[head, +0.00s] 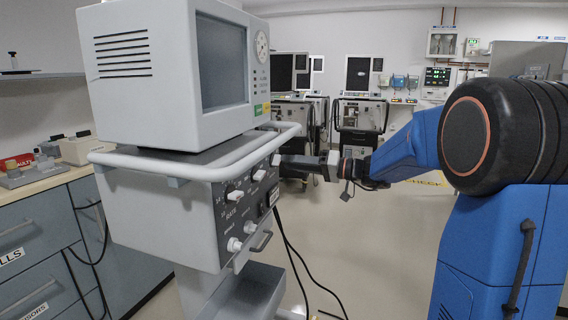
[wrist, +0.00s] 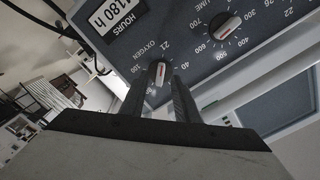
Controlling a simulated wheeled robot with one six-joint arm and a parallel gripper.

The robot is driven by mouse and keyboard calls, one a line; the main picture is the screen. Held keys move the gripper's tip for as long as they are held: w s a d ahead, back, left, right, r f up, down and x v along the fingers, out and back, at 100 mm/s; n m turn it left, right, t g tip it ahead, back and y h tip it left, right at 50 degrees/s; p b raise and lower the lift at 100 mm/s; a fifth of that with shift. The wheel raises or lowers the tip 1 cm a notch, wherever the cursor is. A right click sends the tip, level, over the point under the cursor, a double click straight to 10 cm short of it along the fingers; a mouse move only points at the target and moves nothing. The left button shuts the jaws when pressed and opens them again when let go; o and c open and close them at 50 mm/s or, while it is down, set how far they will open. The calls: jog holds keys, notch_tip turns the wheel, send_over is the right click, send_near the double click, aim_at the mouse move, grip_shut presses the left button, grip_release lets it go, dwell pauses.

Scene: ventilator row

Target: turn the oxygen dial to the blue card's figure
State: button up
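The oxygen dial (wrist: 159,74) is a round black knob with a pale pointer bar and a red mark, on the ventilator's dark front panel. It has printed figures around it, with 21 and 100 legible. In the wrist view my gripper (wrist: 160,88) has its fingers apart, one on each side of the dial. I cannot tell whether they touch it. In the head view my gripper (head: 279,160) reaches the right end of the ventilator's front panel (head: 218,205) and hides the dial. I cannot make out a blue card in either view.
The volume dial (wrist: 227,27) sits beside the oxygen dial, and an hours counter (wrist: 115,16) is close by. A white rail (head: 235,165) runs around the ventilator top, near my gripper. Black cables (head: 290,255) hang below. Open floor (head: 370,250) lies right of the ventilator.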

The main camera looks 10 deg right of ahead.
aim_at(277, 160)
jog(key=shift+x, duration=1.5)
grip_shut()
jog(key=shift+r+m, duration=0.1)
jog(key=shift+m, duration=13.2)
